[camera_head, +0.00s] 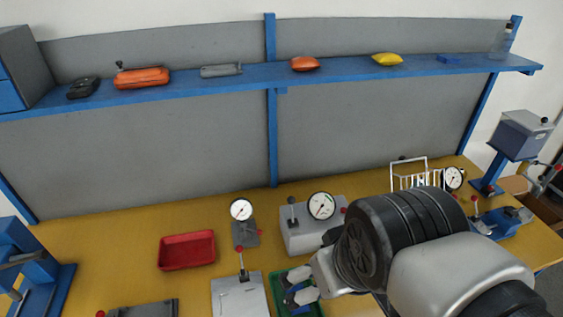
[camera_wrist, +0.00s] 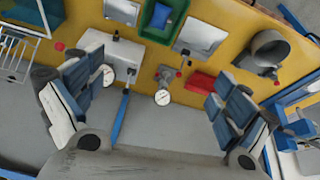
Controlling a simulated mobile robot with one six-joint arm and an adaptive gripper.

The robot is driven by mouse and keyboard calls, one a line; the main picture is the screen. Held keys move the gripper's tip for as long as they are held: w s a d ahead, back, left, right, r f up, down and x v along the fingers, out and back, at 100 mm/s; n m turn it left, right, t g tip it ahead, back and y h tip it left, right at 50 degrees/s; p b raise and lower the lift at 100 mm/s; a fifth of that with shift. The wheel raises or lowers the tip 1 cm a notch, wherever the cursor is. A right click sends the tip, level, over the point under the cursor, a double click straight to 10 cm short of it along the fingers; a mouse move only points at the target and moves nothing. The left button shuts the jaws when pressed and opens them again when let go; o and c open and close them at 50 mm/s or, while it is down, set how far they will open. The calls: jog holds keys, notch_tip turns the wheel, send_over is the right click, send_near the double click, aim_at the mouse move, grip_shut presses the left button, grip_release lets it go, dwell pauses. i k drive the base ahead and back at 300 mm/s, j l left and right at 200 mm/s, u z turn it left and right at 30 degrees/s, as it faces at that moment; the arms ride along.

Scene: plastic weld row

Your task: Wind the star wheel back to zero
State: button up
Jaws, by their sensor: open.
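No star wheel shows clearly. At the right edge of the head view, a spoked grey handle with a red knob (camera_head: 545,172) is partly cut off; I cannot tell whether it is the star wheel. It stands beside a grey-blue box on a blue column (camera_head: 522,135). My gripper (camera_head: 298,290) is open and empty above the green tray, far to the left of that handle. In the wrist view my gripper (camera_wrist: 160,103) has its blue-padded fingers wide apart, with nothing between them but the bench and wall behind. The handle's reading or position cannot be made out.
On the yellow bench are a red tray (camera_head: 187,250), a green tray (camera_head: 274,286), a grey block with a gauge (camera_head: 300,235), a smaller gauge (camera_head: 241,209), a white wire rack (camera_head: 408,172) and a blue fixture (camera_head: 505,222). A blue shelf (camera_head: 230,77) runs along the wall.

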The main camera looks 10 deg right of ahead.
aim_at(511, 212)
jog(key=z, duration=1.9)
jog(key=i+l+u, duration=0.15)
jog(key=i+l, duration=0.2)
jog(key=i+l+u, duration=0.2)
jog(key=i+l, duration=0.25)
jog(key=i+l+u, duration=0.15)
jog(key=i+l, duration=0.25)
jog(key=i+l+u, duration=0.2)
jog(key=i+l, duration=0.15)
jog(key=l, duration=0.25)
